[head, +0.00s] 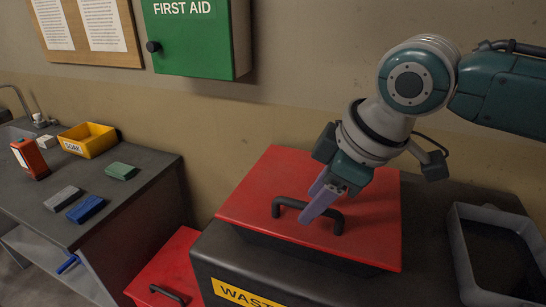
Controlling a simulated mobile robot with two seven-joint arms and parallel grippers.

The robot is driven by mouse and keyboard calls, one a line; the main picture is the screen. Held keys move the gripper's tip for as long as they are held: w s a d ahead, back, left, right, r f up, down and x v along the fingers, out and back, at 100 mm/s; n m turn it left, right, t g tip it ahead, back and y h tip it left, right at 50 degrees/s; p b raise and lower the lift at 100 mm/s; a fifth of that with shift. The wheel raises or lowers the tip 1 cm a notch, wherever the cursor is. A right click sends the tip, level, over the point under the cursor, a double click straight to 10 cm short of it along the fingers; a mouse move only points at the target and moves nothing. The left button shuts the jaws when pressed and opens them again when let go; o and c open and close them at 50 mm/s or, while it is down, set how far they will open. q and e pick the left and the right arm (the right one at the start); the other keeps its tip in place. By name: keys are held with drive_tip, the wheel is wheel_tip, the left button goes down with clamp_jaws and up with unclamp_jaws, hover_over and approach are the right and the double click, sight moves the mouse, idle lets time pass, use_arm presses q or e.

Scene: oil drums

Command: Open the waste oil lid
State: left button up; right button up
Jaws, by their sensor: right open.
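The waste oil lid (262,187) is a red square panel lying over the top of a dark bin (222,262), which has a yellow label reading "WAST…". A black bar handle (288,203) stands up from the lid. The jaws are open. The fingers overlap the handle in the picture, and I cannot tell whether they touch it or straddle it. My left gripper is not in view.
A second red lid (163,272) with a black handle sits lower left. A grey open tray (465,255) stands at right. A bench (135,192) at left holds a yellow bin (88,140), an orange item (30,158) and small blocks. A green first aid box (190,40) hangs on the wall.

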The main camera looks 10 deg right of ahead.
clamp_jaws()
idle(0.4)
idle(1.1)
